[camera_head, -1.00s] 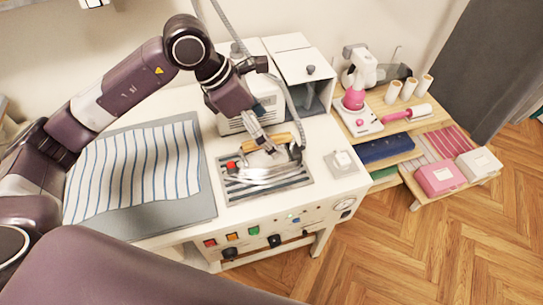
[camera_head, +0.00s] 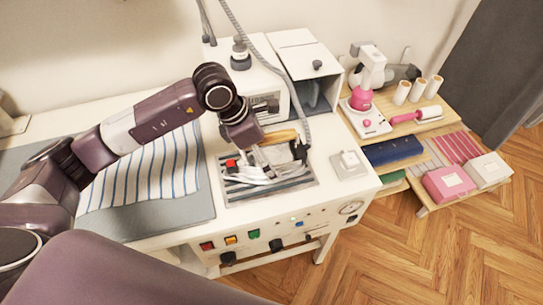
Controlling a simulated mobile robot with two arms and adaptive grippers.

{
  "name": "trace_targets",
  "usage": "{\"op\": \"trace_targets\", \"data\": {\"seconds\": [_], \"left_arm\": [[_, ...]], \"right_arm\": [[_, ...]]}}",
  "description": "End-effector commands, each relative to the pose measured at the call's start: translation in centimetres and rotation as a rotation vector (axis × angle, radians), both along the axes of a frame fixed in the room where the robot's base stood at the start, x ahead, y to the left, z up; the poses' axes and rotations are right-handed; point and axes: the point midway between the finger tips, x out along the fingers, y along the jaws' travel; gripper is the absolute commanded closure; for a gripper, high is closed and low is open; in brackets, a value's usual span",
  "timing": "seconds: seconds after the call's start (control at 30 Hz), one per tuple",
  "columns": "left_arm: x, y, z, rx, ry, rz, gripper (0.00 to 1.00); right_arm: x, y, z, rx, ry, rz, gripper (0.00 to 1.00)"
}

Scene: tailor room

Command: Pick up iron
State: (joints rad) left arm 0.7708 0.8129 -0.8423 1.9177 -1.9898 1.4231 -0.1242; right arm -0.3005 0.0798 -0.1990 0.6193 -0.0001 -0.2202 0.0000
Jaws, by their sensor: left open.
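The iron (camera_head: 250,180), white and silver with a wooden handle (camera_head: 281,137) and a red part at its left, lies on a dark striped rest on the white work table. My left gripper (camera_head: 265,166) is open, pointing down over the iron, close to the handle's left end. The gripper covers part of the iron, and I cannot tell whether the fingers touch it. My right gripper is not in view.
A hose (camera_head: 270,60) hangs down to the iron's right end. A white boiler box (camera_head: 262,85) stands behind. A striped cloth (camera_head: 150,170) lies on a grey mat to the left. Wooden shelves with a pink machine (camera_head: 361,98) stand at right.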

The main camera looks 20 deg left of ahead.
Motion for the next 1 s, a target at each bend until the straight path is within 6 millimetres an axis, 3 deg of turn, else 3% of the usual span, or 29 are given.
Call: {"op": "trace_targets", "data": {"seconds": [0.33, 1.0], "left_arm": [[0.18, -0.28, -0.73, 0.0, -0.002, -0.001, 0.11], [0.16, -0.27, -0.69, -0.001, -0.001, -0.001, 0.85]], "right_arm": [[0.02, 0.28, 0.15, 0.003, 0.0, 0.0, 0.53], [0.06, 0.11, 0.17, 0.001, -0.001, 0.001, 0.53]]}}
